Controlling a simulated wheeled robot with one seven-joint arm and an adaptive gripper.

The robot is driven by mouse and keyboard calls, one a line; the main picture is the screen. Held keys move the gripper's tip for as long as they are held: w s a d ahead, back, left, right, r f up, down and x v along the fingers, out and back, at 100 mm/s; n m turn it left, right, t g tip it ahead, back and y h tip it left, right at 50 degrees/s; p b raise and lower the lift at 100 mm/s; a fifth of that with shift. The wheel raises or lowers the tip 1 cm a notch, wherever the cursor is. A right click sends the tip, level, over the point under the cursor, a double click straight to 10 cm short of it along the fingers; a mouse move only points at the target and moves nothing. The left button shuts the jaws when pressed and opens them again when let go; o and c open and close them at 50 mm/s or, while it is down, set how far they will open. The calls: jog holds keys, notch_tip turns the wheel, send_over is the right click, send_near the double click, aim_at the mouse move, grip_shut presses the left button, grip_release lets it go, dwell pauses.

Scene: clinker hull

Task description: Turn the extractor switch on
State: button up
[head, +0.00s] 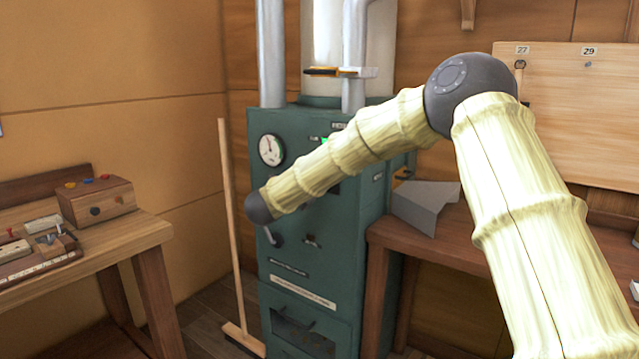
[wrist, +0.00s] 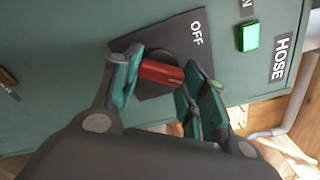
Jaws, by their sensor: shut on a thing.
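In the wrist view, a red switch handle (wrist: 162,72) sits on a dark plate (wrist: 160,38) marked OFF, fixed to a green panel. The word EXTRACTOR cannot be read there. My gripper (wrist: 165,66) has its two teal-padded fingers on either side of the red handle and is shut on it. The handle's far end meets a dark round base on the plate. In the head view, my arm covers part of the green cabinet (head: 300,262), and my gripper and the switch are hidden.
A lit green lamp (wrist: 248,37) is beside a HOSE label (wrist: 283,57). In the head view, a broom (head: 228,220) leans left of the cabinet. A workbench (head: 140,236) stands left, and a bench with a grey angular piece (head: 425,200) right.

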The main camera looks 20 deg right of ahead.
jog(key=o, duration=1)
jog(key=shift+f, duration=0.1)
jog(key=shift+a, duration=0.1)
jog(key=v, duration=1.2)
